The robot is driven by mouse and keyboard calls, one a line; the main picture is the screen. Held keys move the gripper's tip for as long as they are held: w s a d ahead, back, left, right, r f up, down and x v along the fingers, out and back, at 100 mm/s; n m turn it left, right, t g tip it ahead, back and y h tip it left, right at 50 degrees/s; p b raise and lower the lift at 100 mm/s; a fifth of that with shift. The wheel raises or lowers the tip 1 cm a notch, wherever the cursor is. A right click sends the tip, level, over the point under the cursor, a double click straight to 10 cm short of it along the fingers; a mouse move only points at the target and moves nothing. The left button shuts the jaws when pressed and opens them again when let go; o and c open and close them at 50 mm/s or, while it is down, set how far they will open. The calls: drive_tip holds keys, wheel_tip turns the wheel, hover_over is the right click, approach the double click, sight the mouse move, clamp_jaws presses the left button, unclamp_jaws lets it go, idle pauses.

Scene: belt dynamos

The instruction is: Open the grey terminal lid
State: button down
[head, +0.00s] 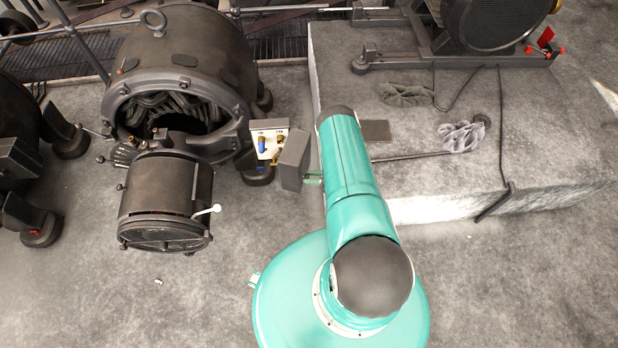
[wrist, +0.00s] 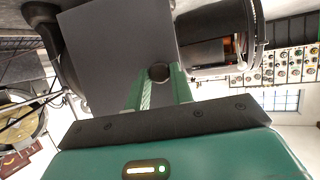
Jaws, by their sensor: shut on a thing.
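The grey terminal lid (head: 293,161) stands at the right of a pale terminal plate (head: 268,138) on the big dark dynamo. It is swung away from the plate, and brass, blue and yellow terminals show. In the wrist view the lid (wrist: 110,60) is a flat grey panel filling the upper middle. Its round dark knob (wrist: 159,72) sits near its lower right, between my green fingertips. My gripper (wrist: 163,80) is shut on this knob. In the head view only a little of my gripper (head: 313,178) shows, at the lid's right side; my arm hides the rest.
The dynamo (head: 185,55) has an open round end, with a dark cylinder (head: 165,195) in front of it. A stone plinth (head: 430,190) with rags (head: 461,137) and a cable lies at the right. The floor at lower left is mostly clear.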

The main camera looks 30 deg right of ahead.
drive_tip(key=shift+d+n+g+y, duration=0.4)
drive_tip(key=shift+d+n+y, duration=0.15)
drive_tip(key=shift+d, duration=0.4)
drive_tip(key=c, duration=1.3)
unclamp_jaws()
drive_tip(key=shift+d, duration=0.1)
drive_tip(key=shift+o, duration=0.2)
drive_tip(key=v, duration=1.3)
drive_tip(key=shift+s+d+r, duration=0.2)
drive_tip(key=shift+d+r, duration=0.05)
